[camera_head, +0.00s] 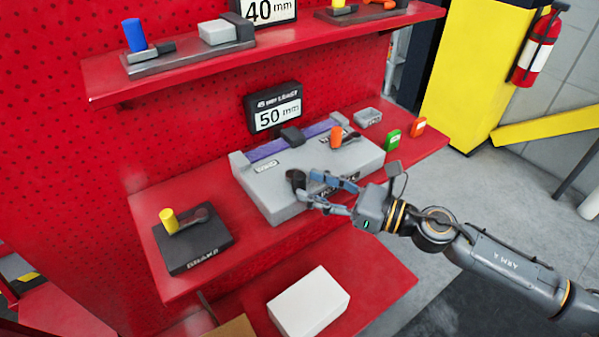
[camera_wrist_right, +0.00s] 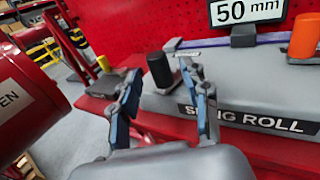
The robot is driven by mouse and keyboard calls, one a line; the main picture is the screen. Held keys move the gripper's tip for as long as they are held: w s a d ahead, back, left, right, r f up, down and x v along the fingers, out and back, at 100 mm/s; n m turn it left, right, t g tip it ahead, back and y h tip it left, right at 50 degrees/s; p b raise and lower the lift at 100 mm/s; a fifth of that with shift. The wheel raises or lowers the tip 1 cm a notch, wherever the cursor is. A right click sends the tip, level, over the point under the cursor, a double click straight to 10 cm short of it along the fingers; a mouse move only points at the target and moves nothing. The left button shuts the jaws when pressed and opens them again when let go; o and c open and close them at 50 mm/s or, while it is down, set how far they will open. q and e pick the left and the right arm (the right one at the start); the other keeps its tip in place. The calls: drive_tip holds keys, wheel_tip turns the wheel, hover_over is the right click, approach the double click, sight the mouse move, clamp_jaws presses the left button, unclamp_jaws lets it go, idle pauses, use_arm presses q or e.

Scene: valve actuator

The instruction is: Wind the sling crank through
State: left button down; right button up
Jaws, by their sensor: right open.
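The grey sling roll unit (camera_head: 300,185) sits on the red shelf, with a purple strap (camera_head: 300,140) along its back; its SLING ROLL label (camera_wrist_right: 250,118) shows in the right wrist view. A black upright crank grip (camera_head: 295,178) stands at its front left; it also shows in the right wrist view (camera_wrist_right: 159,70). My right gripper (camera_head: 308,188) is open at the grip. In the right wrist view its two blue-padded fingers (camera_wrist_right: 165,100) point toward the grip, which appears between them beyond the tips. Contact cannot be told. My left gripper is not in view.
An orange handle (camera_head: 336,137) stands on the unit's right part. A black base (camera_head: 195,248) with a yellow handle (camera_head: 168,220) sits to the left. Green (camera_head: 392,140) and orange (camera_head: 418,126) tags stand at right. An upper shelf (camera_head: 110,83) overhangs behind.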

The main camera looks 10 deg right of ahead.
sight(305, 183)
drive_tip(key=p+x, duration=0.1)
drive_tip(key=x, duration=0.2)
drive_tip(key=shift+r, duration=0.15)
drive_tip(key=shift+w+a, duration=0.25)
drive_tip(key=shift+a, duration=0.1)
drive_tip(key=shift+c, duration=0.2)
drive_tip(key=shift+p, duration=0.3)
clamp_jaws()
